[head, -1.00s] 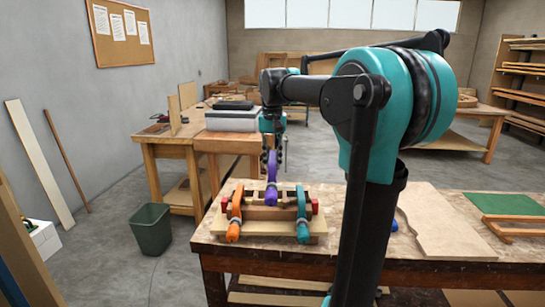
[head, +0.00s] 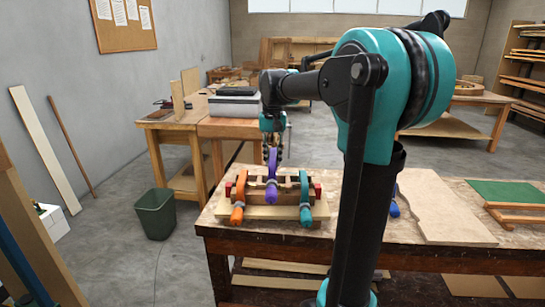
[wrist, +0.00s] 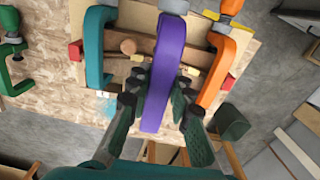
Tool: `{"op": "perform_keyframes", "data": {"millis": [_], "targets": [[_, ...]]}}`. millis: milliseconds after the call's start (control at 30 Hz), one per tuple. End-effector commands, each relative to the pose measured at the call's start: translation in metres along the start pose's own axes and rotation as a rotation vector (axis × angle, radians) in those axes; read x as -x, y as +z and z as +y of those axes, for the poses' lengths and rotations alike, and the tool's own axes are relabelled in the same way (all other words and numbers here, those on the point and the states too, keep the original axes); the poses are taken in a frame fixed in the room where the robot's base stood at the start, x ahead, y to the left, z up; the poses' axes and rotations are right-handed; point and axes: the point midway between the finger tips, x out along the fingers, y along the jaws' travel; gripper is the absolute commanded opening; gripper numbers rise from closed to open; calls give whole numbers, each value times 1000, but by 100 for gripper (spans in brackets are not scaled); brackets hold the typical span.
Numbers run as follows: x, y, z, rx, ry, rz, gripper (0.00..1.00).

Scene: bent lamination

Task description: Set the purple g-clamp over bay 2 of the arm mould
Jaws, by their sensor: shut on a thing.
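The purple g-clamp (head: 272,178) is held by my gripper (head: 271,152) at the middle of the arm mould (head: 262,212). It stands upright between an orange clamp (head: 238,202) on the left and a teal clamp (head: 305,198) on the right. In the wrist view, my gripper (wrist: 162,88) is shut on the purple clamp's frame (wrist: 164,75), with a finger on each side. There the teal clamp (wrist: 96,50) is on the left and the orange clamp (wrist: 220,68) on the right. I cannot tell whether the purple clamp touches the mould.
A green clamp (wrist: 12,48) lies on the bench at the left of the wrist view. A wooden board (head: 440,210) and a green mat (head: 510,194) lie to the right on the bench. A green bin (head: 155,214) stands on the floor at left.

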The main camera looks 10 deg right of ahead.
Motion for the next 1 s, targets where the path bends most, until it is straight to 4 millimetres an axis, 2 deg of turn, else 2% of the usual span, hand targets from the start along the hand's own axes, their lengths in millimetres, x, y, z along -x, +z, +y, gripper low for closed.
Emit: {"op": "perform_keyframes", "data": {"millis": [1000], "targets": [[-8,0,0,0,0,-1,0]]}}
